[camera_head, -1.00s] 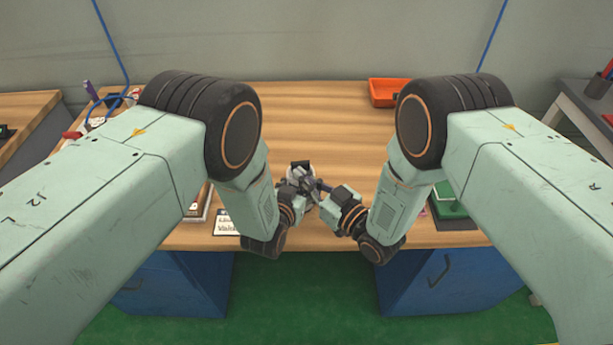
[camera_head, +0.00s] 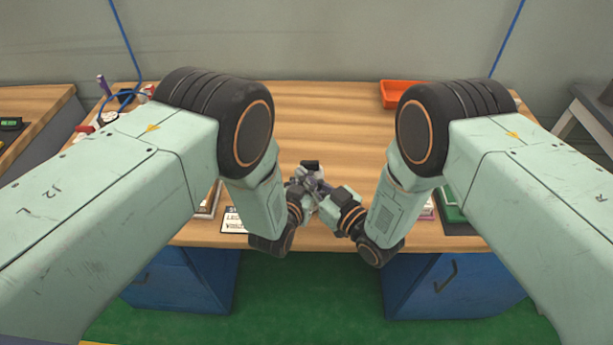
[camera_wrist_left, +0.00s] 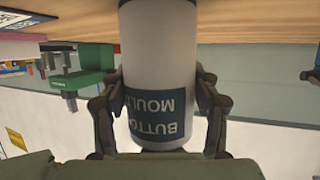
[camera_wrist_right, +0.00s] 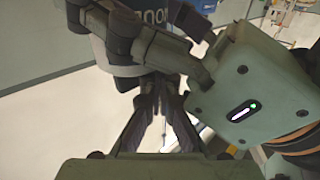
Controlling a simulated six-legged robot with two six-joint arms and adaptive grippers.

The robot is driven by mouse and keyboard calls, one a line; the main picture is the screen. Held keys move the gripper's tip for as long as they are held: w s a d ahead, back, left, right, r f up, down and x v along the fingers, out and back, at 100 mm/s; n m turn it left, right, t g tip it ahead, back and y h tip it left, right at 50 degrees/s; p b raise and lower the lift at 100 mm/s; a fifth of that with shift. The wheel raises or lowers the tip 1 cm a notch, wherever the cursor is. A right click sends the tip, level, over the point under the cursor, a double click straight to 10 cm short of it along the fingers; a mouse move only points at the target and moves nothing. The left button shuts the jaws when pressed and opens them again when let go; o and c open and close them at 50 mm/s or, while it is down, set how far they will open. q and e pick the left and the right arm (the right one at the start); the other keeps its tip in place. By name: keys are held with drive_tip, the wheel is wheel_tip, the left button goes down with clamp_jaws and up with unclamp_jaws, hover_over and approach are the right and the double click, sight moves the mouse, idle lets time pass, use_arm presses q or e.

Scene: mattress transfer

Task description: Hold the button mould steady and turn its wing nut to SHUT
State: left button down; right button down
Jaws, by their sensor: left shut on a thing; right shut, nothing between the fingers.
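The button mould (camera_wrist_left: 155,45) is a pale cylinder with a blue label, its lettering upside down in the left wrist view. My left gripper (camera_wrist_left: 160,88) is shut around it, one finger on each side. Part of its label (camera_wrist_right: 152,12) shows at the top of the right wrist view, between the left gripper's fingers. My right gripper (camera_wrist_right: 157,108) is shut and empty, its fingertips close below the mould in that view; I cannot tell whether they touch. In the head view, my right gripper (camera_head: 328,203) meets the left one over the desk's front. I cannot make out the wing nut.
The wooden desk (camera_head: 325,120) is clear behind the grippers. An orange tray (camera_head: 402,94) stands at the back right. A printed card (camera_head: 232,220) lies at the front left, a green item (camera_head: 456,216) at the front right. Blue cabinets (camera_head: 455,280) stand below.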

use_arm(q)
drive_tip(key=shift+s+d+f, duration=0.1)
drive_tip(key=shift+s+d, duration=0.1)
drive_tip(key=shift+d, duration=0.05)
use_arm(e)
drive_tip(key=shift+w+r, duration=0.15)
drive_tip(key=shift+r, duration=0.1)
use_arm(q)
drive_tip(key=shift+w+a, duration=0.2)
use_arm(e)
drive_tip(key=v, duration=1.2)
drive_tip(key=shift+f, duration=0.25)
use_arm(q)
drive_tip(key=shift+c, duration=1.3)
unclamp_jaws()
use_arm(e)
drive_tip(key=x, duration=1.1)
drive_tip(key=shift+a, duration=0.25)
use_arm(q)
drive_tip(key=shift+s, duration=0.1)
use_arm(e)
drive_tip(key=shift+r, duration=0.1)
